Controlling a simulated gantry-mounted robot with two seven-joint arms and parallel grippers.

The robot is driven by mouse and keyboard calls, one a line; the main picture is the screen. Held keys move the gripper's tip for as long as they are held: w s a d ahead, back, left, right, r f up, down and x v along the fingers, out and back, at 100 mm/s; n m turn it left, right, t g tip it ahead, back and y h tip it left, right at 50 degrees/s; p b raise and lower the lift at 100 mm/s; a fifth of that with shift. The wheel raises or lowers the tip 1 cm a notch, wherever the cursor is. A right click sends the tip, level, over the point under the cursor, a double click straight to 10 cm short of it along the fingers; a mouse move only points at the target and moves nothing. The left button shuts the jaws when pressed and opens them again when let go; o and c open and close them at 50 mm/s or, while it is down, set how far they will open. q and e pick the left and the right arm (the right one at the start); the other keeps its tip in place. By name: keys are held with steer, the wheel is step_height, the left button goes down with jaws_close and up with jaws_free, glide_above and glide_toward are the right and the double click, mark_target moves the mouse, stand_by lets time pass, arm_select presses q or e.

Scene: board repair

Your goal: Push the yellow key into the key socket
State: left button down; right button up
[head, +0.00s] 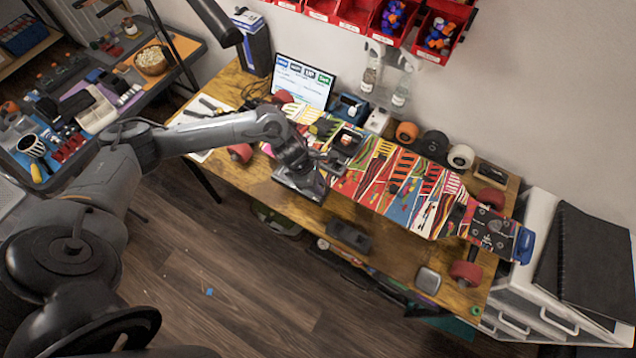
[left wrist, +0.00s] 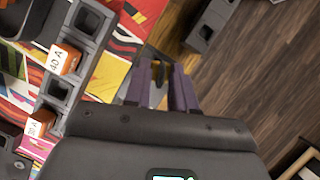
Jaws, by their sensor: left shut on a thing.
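My left gripper (left wrist: 160,76) is shut on a small yellow piece, the yellow key (left wrist: 157,96), between its two purple-grey fingers in the left wrist view. Most of the key is hidden by the fingers and gripper body. A grey surface lies just beyond the fingertips; I cannot tell whether it is the key socket, or whether the key touches it. In the head view my left arm reaches in from the left, its hand low over the near edge of the workbench, and the key cannot be made out. My right gripper is not in view.
A dark holder block (left wrist: 62,62) with orange fuse-like pieces stands on the colourful board (head: 400,185), close to the left of the fingers. A dark block (head: 348,236) lies near the bench's front edge. A laptop (head: 303,82) and bottles stand behind.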

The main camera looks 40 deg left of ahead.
arm_select(q)
steer(key=shift+b, duration=0.65)
stand_by(1.2)
steer(key=shift+f+b, duration=0.2)
steer(key=shift+b, duration=0.1)
stand_by(0.4)
steer(key=shift+f+b, duration=0.3)
steer(key=shift+b, duration=0.2)
stand_by(0.7)
stand_by(0.4)
steer(key=shift+f+b, duration=0.2)
steer(key=shift+b, duration=0.25)
stand_by(0.4)
steer(key=shift+f+b, duration=0.3)
stand_by(0.4)
steer(key=c, duration=0.6)
jaws_free()
